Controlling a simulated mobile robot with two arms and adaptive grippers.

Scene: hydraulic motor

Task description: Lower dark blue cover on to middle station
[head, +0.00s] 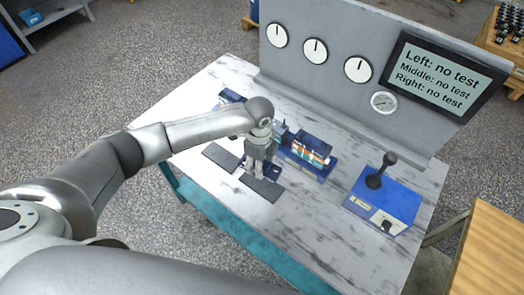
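My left gripper (255,170) points down over the front part of the grey-white table (330,222). A small dark blue piece (271,169), possibly the cover, shows beside and behind its fingers. I cannot tell whether the fingers grip it or whether it touches the table. Behind the gripper is a row of blue stations. The left one (231,96) is partly hidden by my arm. My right gripper is not in view.
Dark flat pads lie left (221,156) and right (262,189) of the gripper. A blue box with a black lever (384,205) stands at the right. A grey panel with dials and a screen (440,75) rises behind. The table's front right is clear.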

